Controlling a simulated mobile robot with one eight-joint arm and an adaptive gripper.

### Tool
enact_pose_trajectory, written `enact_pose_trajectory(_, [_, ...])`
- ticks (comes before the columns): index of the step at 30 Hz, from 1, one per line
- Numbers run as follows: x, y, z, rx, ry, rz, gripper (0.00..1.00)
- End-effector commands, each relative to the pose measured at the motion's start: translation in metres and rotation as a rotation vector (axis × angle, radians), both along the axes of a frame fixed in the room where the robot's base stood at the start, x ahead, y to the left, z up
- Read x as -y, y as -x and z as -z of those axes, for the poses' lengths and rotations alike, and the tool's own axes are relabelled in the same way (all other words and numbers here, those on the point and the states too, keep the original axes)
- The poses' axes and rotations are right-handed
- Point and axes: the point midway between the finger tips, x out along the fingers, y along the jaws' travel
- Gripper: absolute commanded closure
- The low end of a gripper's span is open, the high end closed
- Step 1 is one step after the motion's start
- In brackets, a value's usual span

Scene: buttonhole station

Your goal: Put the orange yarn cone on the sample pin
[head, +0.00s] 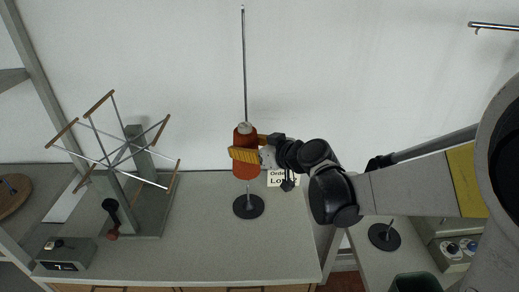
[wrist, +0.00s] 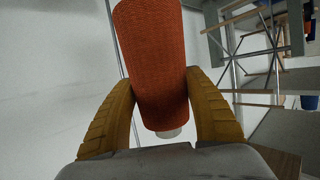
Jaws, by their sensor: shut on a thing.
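The orange yarn cone (head: 245,168) is held upright in the head view, its pale tip upward. My gripper (head: 245,155) is shut on it, with a yellow finger across its side. In the wrist view the cone (wrist: 158,65) sits between both yellow fingers of my gripper (wrist: 166,110). A black round base with a short upright pin (head: 249,205) is directly below the cone in the head view. Whether the cone touches that pin is not clear. Another pin on a black base (head: 384,236) stands at the right. Which one is the sample pin I cannot tell.
A tall thin rod (head: 244,65) rises behind the cone; in the wrist view it passes beside it. A yarn winder (head: 120,150) and a small counter box (head: 65,254) stand at left. A label card (head: 283,180) is right of the cone. The front bench (head: 190,255) is clear.

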Motion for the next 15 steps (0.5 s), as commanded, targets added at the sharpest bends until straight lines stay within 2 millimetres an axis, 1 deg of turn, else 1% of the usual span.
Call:
enact_pose_trajectory(8, [0.0, 0.0, 0.016, 0.0, 0.0, 0.001, 0.76])
enact_pose_trajectory(15, [0.0, 0.0, 0.037, 0.0, 0.0, 0.001, 0.76])
